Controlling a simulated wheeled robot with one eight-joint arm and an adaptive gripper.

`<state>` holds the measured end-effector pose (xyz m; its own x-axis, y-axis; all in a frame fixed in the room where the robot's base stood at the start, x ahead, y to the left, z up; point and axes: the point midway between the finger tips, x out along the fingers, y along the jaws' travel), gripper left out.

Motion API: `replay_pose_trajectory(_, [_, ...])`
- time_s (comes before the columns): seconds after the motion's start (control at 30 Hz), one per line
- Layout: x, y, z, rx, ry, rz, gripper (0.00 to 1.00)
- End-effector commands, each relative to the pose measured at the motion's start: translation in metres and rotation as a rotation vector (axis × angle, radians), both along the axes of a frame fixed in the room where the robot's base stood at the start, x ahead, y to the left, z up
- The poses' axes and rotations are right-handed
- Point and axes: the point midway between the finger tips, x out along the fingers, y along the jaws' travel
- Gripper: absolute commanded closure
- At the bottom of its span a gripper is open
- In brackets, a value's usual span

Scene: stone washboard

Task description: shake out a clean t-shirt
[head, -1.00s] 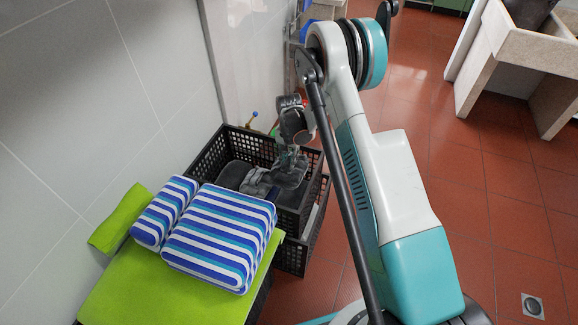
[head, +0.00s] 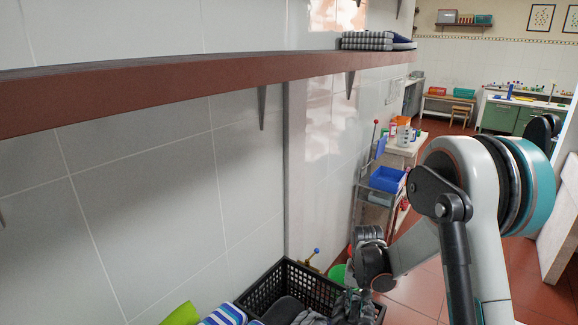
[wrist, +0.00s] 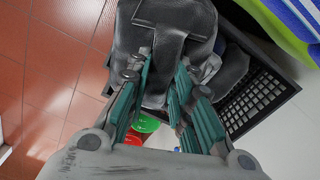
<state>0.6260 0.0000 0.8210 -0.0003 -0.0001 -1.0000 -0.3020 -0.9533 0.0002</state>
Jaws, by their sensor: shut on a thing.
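My gripper (head: 357,288) hangs down over the right end of a black slatted crate (head: 270,290), in the lower middle of the head view. It is shut on a dark grey cloth (head: 350,308), which shows just below it. In the wrist view my gripper's teal-padded fingers (wrist: 165,62) reach toward the dark cloth (wrist: 168,25), which fills the top centre. I cannot tell whether this cloth is the t-shirt. More dark grey cloth lies in the crate. The crate's wall shows at the right of the wrist view (wrist: 262,95).
A long brown shelf (head: 200,85) juts from the tiled wall above, with folded grey cloths (head: 375,42) at its far end. Blue-striped cushions (head: 226,315) sit left of the crate. A green bucket (head: 337,274) and a blue bin (head: 388,179) stand beyond it.

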Motion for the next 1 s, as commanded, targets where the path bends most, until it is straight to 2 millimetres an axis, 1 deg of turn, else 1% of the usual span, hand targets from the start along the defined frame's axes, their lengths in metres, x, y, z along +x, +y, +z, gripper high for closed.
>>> replay_pose_trajectory(0.03, [-0.013,0.0,0.011,0.0,0.0,0.041,1.0])
replay_pose_trajectory(0.2, [-0.05,0.0,0.038,0.0,0.0,0.178,1.0])
replay_pose_trajectory(0.33, [-0.071,0.0,0.05,0.0,0.0,0.252,1.0])
replay_pose_trajectory(0.43, [-0.08,0.0,0.056,0.0,0.0,0.288,1.0])
replay_pose_trajectory(0.47, [-0.082,0.0,0.062,0.0,-0.001,0.294,1.0])
replay_pose_trajectory(0.6, [-0.087,0.0,0.127,0.0,0.0,0.309,1.0])
replay_pose_trajectory(0.63, [-0.087,0.0,0.139,0.0,0.0,0.309,1.0])
replay_pose_trajectory(0.67, [-0.087,0.0,0.147,0.0,0.0,0.309,1.0])
replay_pose_trajectory(0.7, [-0.086,0.0,0.151,0.0,0.001,0.309,1.0])
replay_pose_trajectory(0.73, [-0.086,0.0,0.148,0.0,0.001,0.309,1.0])
replay_pose_trajectory(0.77, [-0.085,0.0,0.139,0.0,0.001,0.308,1.0])
replay_pose_trajectory(0.8, [-0.084,0.0,0.118,0.0,0.001,0.308,1.0])
replay_pose_trajectory(0.9, [-0.084,0.0,0.073,0.0,0.0,0.308,1.0])
replay_pose_trajectory(0.93, [-0.084,0.0,0.063,0.0,-0.001,0.308,1.0])
replay_pose_trajectory(1.0, [-0.085,0.0,0.056,0.0,-0.001,0.307,1.0])
